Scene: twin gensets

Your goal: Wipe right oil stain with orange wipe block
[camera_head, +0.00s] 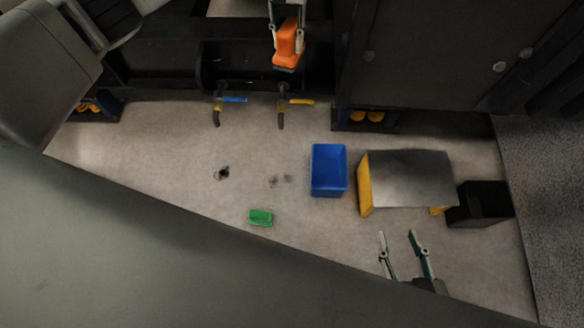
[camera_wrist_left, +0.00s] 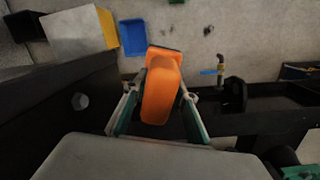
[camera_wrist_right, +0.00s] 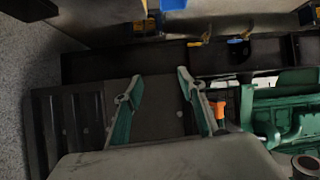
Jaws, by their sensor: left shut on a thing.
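The orange wipe block (camera_head: 287,42) is in my left gripper (camera_head: 286,28) at the top of the head view, above dark machinery and away from the stains. The left wrist view shows the block (camera_wrist_left: 161,90) between the fingers. A dark stain (camera_head: 222,173) and a fainter, smudged stain (camera_head: 281,181) to its right lie on the grey floor. Both also show in the left wrist view, dark (camera_wrist_left: 208,30) and faint (camera_wrist_left: 183,32). My right gripper (camera_head: 402,240) is open and empty at the lower right. The right wrist view shows its fingers (camera_wrist_right: 159,95) apart.
A blue bin (camera_head: 328,170) stands right of the faint stain, with a grey-topped yellow box (camera_head: 405,178) and a black box (camera_head: 482,204) beyond. A green block (camera_head: 261,217) lies below the stains. Pipes with blue (camera_head: 235,99) and yellow (camera_head: 301,101) handles stick out above them.

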